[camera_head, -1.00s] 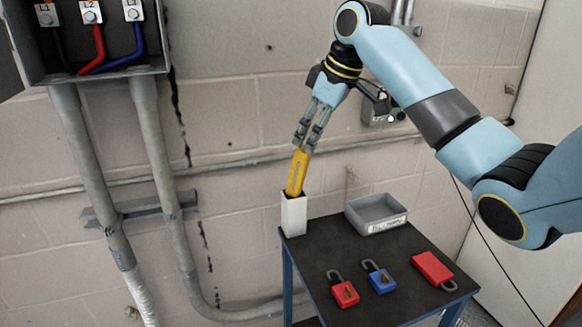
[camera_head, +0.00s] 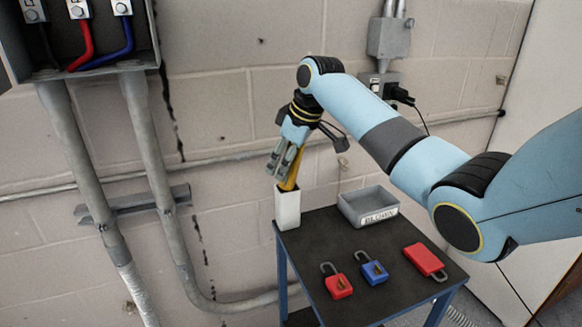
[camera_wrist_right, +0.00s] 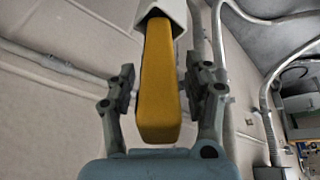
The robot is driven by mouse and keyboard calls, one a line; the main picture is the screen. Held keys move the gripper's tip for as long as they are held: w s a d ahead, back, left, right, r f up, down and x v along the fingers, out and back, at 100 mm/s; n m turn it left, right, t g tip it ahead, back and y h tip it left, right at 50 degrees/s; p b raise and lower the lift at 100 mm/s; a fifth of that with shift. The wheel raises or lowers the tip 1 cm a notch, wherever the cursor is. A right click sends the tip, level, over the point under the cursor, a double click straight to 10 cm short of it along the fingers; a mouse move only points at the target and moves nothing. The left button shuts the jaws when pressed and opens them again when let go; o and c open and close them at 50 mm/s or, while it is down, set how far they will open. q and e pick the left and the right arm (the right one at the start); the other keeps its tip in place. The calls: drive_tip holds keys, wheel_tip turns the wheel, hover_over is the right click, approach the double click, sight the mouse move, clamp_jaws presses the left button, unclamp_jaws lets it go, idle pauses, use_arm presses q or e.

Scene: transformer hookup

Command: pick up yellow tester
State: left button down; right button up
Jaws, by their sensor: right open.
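The yellow tester (camera_head: 290,177) stands in the white holder (camera_head: 287,208) at the back left corner of the small dark table. My right gripper (camera_head: 285,170) is open around the tester's upper part, with a finger to either side. In the right wrist view the tester (camera_wrist_right: 159,80) lies between the two open fingers (camera_wrist_right: 160,90), with gaps showing on both sides. Its far end goes into the white holder (camera_wrist_right: 165,12). My left gripper is not in view.
The dark table (camera_head: 335,245) carries a grey tray (camera_head: 350,212), a red padlock (camera_head: 338,286), a blue padlock (camera_head: 374,272) and a red padlock-like piece (camera_head: 424,261). An electrical box (camera_head: 110,45) with cables and grey conduits (camera_head: 150,150) are on the wall at left.

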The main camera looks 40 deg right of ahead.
clamp_jaws()
idle(0.3)
